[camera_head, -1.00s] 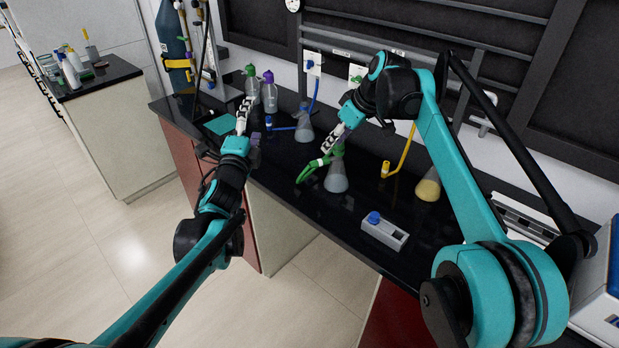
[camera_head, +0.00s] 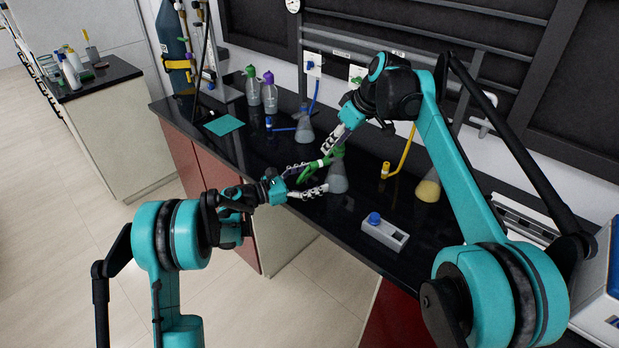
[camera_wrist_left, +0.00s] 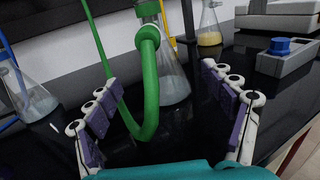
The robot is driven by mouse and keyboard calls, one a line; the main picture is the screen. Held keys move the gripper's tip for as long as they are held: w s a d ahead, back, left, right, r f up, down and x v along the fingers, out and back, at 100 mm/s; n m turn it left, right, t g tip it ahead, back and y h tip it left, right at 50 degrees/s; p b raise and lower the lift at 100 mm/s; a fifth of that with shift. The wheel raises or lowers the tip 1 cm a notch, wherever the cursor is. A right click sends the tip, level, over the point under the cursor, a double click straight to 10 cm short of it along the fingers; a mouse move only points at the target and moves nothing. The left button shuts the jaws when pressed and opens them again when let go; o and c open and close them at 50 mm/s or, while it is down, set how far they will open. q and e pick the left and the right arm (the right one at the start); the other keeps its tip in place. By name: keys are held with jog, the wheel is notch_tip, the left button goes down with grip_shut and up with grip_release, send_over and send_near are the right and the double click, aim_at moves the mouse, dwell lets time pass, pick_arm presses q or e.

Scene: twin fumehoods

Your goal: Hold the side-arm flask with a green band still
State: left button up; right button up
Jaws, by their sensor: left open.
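The side-arm flask with green (camera_head: 338,180) at its neck stands upright on the black bench, with grey liquid in it. A thick green hose (camera_head: 316,168) loops from its side. In the left wrist view the flask (camera_wrist_left: 174,82) is ahead, partly hidden by the hose (camera_wrist_left: 149,85). My left gripper (camera_head: 320,176) is open just left of the flask, fingers spread, with the hose loop between them. In the left wrist view the flask is beyond the fingertips (camera_wrist_left: 159,78). My right gripper (camera_head: 337,138) is at the flask's top; its fingers overlap there and their opening is unclear.
A blue-hosed flask (camera_head: 304,128) stands further left, near green-capped (camera_head: 252,88) and purple-capped (camera_head: 269,95) bottles. A flask with yellow liquid (camera_head: 428,188) stands right, with a yellow hose (camera_head: 404,152) beside it. A grey box with a blue knob (camera_head: 385,232) sits near the front edge.

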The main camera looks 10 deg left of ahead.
aim_at(328, 173)
pick_arm(q)
jog(key=x, duration=0.6)
jog(key=shift+w+d, duration=0.1)
